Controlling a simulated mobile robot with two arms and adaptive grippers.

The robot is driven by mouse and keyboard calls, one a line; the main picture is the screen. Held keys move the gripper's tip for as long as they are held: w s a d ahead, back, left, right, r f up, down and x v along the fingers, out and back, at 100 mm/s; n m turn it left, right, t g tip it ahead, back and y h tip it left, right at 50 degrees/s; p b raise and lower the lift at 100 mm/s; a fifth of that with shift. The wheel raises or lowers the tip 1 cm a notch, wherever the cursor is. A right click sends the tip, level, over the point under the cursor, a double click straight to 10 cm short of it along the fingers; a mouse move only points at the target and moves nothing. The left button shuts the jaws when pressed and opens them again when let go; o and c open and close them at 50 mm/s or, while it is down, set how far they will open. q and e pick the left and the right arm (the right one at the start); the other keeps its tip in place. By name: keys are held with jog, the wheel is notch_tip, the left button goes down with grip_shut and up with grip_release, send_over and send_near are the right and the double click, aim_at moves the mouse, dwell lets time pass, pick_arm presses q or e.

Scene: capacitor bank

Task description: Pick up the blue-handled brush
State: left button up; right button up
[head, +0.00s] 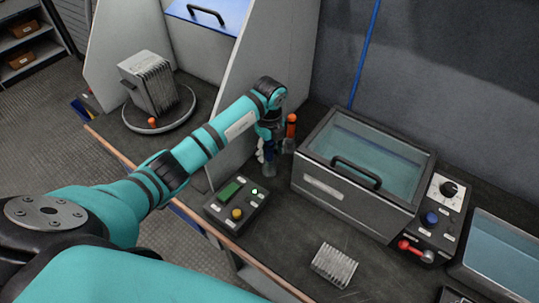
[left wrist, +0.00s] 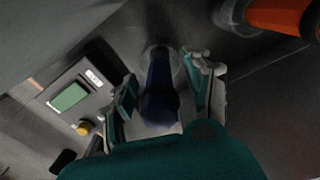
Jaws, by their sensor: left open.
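The blue-handled brush (left wrist: 158,88) stands between the two fingers of my left gripper (left wrist: 163,82) in the left wrist view. A pale ring shows around its far end. The fingers are open, with the left finger near the handle and a gap on the right side. In the head view my left gripper (head: 267,150) points down beside the grey partition, and a small dark blue part of the brush (head: 270,168) shows below it. The rest of the brush is hidden by the gripper. My right gripper is in neither view.
An orange-handled tool (head: 291,126) stands just right of my left gripper. A control box (head: 237,205) with a green screen lies in front. A lidded tank (head: 350,175) is to the right, and a finned block (head: 334,265) lies on the bench.

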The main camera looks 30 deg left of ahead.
pick_arm(q)
jog(key=shift+f, duration=1)
jog(key=c, duration=0.9)
grip_shut()
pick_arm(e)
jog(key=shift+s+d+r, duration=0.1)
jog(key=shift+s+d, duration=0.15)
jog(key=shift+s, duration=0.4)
pick_arm(q)
jog(key=shift+a, duration=0.1)
